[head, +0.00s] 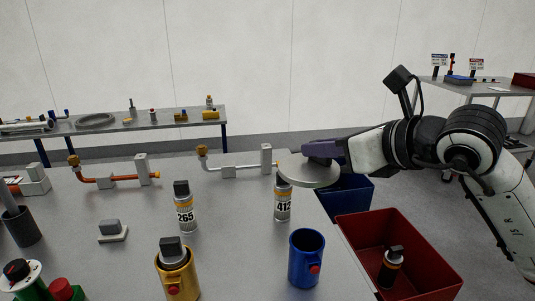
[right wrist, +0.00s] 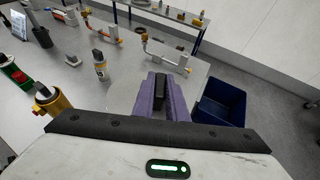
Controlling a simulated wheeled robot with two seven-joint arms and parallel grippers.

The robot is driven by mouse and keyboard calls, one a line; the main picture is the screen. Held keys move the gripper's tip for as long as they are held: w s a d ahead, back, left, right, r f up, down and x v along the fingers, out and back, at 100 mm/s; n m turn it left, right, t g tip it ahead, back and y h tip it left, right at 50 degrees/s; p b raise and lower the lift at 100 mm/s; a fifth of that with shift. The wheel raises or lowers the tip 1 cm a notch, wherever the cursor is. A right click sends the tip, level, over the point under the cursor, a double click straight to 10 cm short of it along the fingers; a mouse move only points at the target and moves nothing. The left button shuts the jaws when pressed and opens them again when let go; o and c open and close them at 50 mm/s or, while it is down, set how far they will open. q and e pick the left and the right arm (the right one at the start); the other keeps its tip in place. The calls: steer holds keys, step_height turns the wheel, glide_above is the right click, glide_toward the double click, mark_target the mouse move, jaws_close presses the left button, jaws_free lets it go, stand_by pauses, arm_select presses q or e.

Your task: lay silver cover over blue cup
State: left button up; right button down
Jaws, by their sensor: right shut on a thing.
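The silver cover (head: 308,173) is a flat round disc, held roughly level above the table's right part. My right gripper (head: 322,151) is shut on it from above. In the right wrist view my purple fingers (right wrist: 162,97) close around a dark knob, and the silver cover (right wrist: 122,92) spreads out beneath them. The blue cup (head: 305,262) stands upright near the table's right edge, with a red button on its side. Its top is uncovered. The cover is behind and above the cup, apart from it. I cannot make out the blue cup in the right wrist view. My left gripper is not in view.
Can 412 (head: 283,204) stands just under the cover. Can 265 (head: 184,208) and a yellow cup (head: 177,276) holding a can stand to the left. A red bin (head: 365,223) and a blue bin (head: 350,196) lie beyond the table's right edge. Pipe fittings stand along the back.

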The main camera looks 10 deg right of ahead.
mark_target(313, 176)
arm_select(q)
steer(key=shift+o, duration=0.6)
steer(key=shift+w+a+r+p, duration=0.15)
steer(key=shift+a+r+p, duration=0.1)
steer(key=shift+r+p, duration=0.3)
arm_select(e)
steer(key=shift+s+a+f+n+g+y, duration=0.35)
steer(key=shift+s+f+n+g+y, duration=0.1)
steer(key=shift+s+n+y, duration=0.15)
steer(key=shift+s+a+f+n+g+y, duration=0.3)
steer(key=shift+s+f+n+g+y, duration=0.15)
steer(key=shift+s+n+y, duration=0.15)
steer(key=s, duration=0.1)
steer(key=s+n+y, duration=0.1)
steer(key=s+n, duration=0.1)
steer(key=shift+s+a+f+g+y, duration=0.1)
steer(key=shift+a+f+g+y, duration=0.15)
steer(key=shift+g+y, duration=0.15)
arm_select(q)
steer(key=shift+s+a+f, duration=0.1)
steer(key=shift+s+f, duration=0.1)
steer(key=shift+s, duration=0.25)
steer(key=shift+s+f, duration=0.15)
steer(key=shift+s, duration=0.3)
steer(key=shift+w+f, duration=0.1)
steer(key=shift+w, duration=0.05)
